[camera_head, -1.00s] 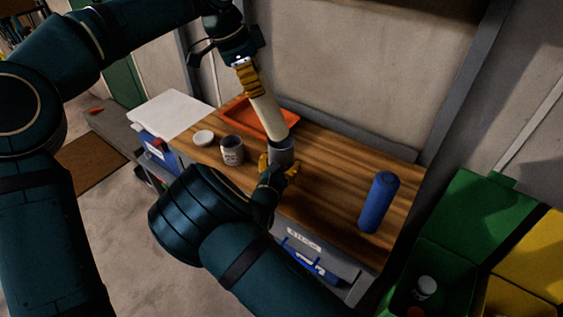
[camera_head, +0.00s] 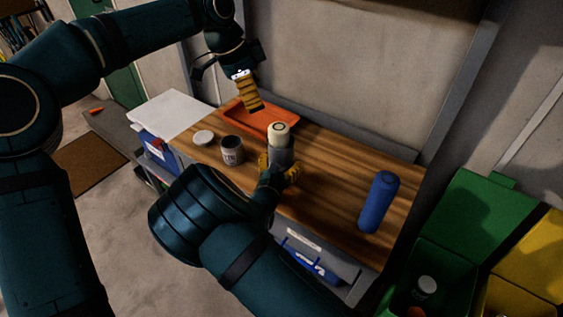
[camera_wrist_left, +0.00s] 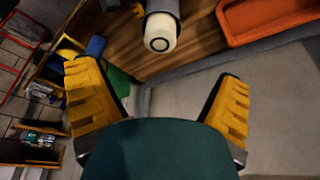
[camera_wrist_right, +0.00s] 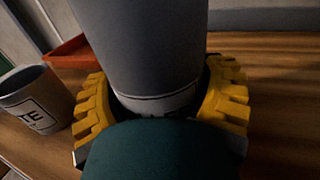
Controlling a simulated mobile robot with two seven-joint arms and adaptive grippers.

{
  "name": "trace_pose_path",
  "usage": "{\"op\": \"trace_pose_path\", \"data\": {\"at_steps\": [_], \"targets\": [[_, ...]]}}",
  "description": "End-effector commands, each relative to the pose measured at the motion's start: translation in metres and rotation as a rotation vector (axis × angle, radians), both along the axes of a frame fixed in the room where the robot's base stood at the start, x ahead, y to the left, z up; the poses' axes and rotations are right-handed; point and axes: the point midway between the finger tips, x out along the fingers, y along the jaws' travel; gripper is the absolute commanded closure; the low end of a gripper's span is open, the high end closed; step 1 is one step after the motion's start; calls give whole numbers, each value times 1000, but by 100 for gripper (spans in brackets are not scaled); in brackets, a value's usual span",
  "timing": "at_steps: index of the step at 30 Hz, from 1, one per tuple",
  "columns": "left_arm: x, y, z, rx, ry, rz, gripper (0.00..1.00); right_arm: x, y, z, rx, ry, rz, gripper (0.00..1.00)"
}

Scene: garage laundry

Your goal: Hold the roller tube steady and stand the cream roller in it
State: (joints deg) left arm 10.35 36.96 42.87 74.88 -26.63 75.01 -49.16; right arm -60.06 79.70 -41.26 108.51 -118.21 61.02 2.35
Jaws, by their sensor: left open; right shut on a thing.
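The grey roller tube (camera_head: 280,153) stands upright on the wooden bench. My right gripper (camera_head: 279,170) is shut around its lower part; in the right wrist view the yellow fingers (camera_wrist_right: 163,105) press on both sides of the tube (camera_wrist_right: 145,45). The cream roller (camera_head: 279,133) stands in the tube, with its top end sticking out above the rim. In the left wrist view the roller's round end (camera_wrist_left: 160,42) faces the camera. My left gripper (camera_head: 253,108) is open and empty, above and to the left of the roller, apart from it.
An orange tray (camera_head: 262,118) lies behind the tube. A labelled grey cup (camera_head: 232,151) and a white lid (camera_head: 203,138) are to the left. The bench between tube and cylinder is clear.

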Motion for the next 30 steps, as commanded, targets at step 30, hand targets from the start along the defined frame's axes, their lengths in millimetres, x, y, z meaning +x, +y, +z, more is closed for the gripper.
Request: {"op": "trace_pose_path", "data": {"at_steps": [30], "targets": [[-7,39,110,0,0,-1,7,0,0,0,0,0,0,61]]}}
